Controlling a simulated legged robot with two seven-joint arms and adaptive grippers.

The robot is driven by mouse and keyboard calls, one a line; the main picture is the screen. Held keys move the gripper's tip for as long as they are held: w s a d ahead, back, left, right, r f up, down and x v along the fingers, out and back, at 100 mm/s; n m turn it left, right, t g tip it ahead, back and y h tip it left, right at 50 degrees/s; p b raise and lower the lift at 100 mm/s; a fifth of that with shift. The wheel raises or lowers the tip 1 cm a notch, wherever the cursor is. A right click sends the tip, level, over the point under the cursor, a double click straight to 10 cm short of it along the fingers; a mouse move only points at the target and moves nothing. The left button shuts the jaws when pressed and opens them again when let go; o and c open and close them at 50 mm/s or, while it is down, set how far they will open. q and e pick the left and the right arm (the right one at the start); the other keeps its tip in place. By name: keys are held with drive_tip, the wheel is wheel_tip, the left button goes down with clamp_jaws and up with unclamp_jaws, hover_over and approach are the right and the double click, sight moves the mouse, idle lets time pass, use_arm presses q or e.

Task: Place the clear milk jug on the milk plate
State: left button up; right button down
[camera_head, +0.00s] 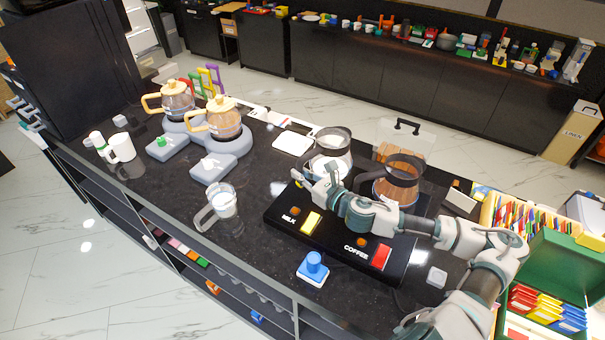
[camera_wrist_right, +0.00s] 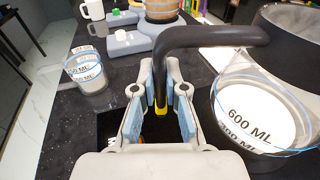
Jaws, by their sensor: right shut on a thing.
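The clear milk jug (camera_head: 333,150) has a black rim, a black handle and white contents. It is at the back left of the black two-place base, at the side marked MILK, the milk plate (camera_head: 281,203). I cannot tell whether its bottom touches the plate. My right gripper (camera_head: 322,187) is at its handle. In the right wrist view the gripper (camera_wrist_right: 161,105) is shut on the black handle (camera_wrist_right: 205,38), with the jug (camera_wrist_right: 240,105), marked 600 ML, to the right. My left gripper is not in view.
A coffee jug (camera_head: 396,178) stands close on the right, behind my right arm. A clear handled cup (camera_head: 223,203) stands left of the base. A blue knob (camera_head: 313,263) is in front. Two pots on grey stands are at the left. A green box (camera_head: 550,265) is at the right.

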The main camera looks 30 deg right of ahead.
drive_tip(key=shift+a+f+b, duration=0.15)
drive_tip(key=shift+f+b, duration=0.2)
drive_tip(key=shift+f, duration=0.15)
drive_tip(key=c, duration=1.4)
unclamp_jaws()
drive_tip(key=shift+w+f, duration=0.3)
drive_tip(key=shift+f, duration=0.15)
